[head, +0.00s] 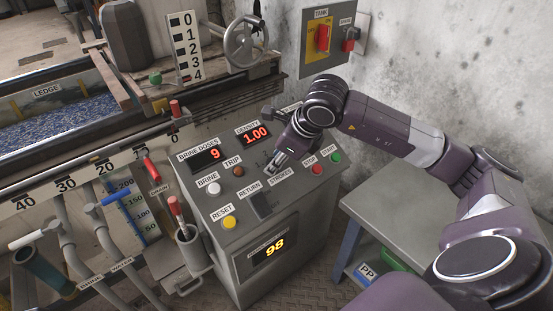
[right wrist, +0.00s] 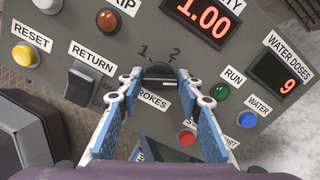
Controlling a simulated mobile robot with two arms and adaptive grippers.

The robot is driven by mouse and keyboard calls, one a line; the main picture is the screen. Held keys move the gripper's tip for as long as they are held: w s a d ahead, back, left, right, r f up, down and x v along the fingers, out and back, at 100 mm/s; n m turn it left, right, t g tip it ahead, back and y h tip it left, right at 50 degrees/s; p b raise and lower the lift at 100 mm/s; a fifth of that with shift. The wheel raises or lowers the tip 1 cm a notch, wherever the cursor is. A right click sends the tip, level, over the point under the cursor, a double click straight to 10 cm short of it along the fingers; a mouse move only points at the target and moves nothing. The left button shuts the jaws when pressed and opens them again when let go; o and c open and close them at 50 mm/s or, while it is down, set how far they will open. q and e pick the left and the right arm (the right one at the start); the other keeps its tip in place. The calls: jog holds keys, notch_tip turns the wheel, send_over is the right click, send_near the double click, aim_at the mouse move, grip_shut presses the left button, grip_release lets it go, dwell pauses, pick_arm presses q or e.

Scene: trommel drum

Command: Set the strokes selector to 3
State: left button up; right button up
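The strokes selector (right wrist: 160,73) is a dark round knob on the grey console, seen in the right wrist view between my right gripper's fingertips. The marks 1 and 2 show above it; a 3 is not visible and the knob's exact pointing is unclear. The STROKES label (right wrist: 153,99) is partly hidden by a finger. My right gripper (right wrist: 160,79) is open, one finger on each side of the knob; I cannot tell whether they touch it. In the head view my right gripper (head: 276,163) hides the knob above the STROKES label (head: 281,175). My left gripper is not in view.
Near the selector are the black RETURN rocker switch (right wrist: 80,84), the yellow RESET button (right wrist: 26,55), the green RUN button (right wrist: 219,91), a blue WATER button (right wrist: 247,119) and a red button (right wrist: 187,137). A grey side table (head: 400,205) stands right of the console.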

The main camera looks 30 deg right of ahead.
jog(key=o, duration=0.5)
jog(key=shift+c, duration=0.2)
jog(key=v, duration=1.2)
jog(key=shift+s, duration=0.1)
